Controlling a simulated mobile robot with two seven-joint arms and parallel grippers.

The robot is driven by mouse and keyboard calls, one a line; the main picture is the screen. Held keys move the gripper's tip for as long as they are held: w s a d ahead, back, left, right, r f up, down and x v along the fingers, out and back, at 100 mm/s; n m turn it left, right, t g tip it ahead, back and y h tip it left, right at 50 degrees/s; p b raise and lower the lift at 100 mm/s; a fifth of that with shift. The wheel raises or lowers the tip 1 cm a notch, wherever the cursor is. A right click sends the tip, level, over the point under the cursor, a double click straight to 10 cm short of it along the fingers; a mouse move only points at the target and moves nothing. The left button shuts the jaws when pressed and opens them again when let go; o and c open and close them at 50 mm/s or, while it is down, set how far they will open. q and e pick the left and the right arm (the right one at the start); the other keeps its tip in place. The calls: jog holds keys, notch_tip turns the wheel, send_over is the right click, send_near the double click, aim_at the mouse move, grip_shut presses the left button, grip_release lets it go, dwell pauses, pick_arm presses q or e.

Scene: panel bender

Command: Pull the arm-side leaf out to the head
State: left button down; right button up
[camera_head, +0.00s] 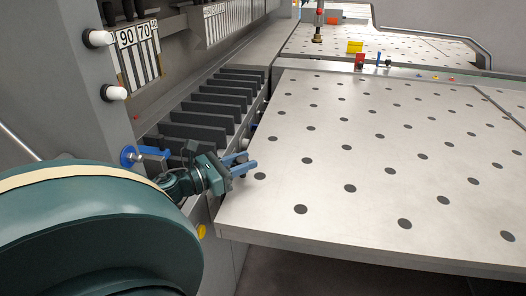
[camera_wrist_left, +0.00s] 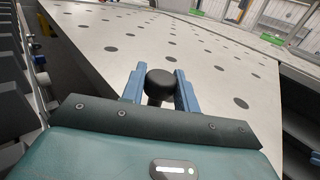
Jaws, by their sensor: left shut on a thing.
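My left gripper (camera_head: 245,163) reaches in from the left in the head view, over the near left edge of the pale dotted table (camera_head: 330,215). In the left wrist view its two blue fingers (camera_wrist_left: 157,78) are closed around a round black knob (camera_wrist_left: 160,87), one finger on each side. The knob is hard to make out in the head view behind the fingers. I cannot tell which part is the arm-side leaf, or whether the knob belongs to it. My right gripper is in neither view.
A row of dark grey blocks (camera_head: 205,115) lines the machine left of the table. A blue lever (camera_head: 150,152) sticks out beside my arm. White knobs (camera_head: 98,38) and a number plate (camera_head: 138,50) are on the machine's wall. A second dotted table (camera_head: 400,48) lies beyond.

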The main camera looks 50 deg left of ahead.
pick_arm(q)
jog(key=s+a, duration=0.1)
jog(key=a, duration=0.1)
jog(key=shift+s+a, duration=0.3)
jog(key=shift+s, duration=0.1)
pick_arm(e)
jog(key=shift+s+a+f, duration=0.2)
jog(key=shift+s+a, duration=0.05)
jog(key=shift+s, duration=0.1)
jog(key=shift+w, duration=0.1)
pick_arm(q)
jog(key=c, duration=1.1)
grip_release()
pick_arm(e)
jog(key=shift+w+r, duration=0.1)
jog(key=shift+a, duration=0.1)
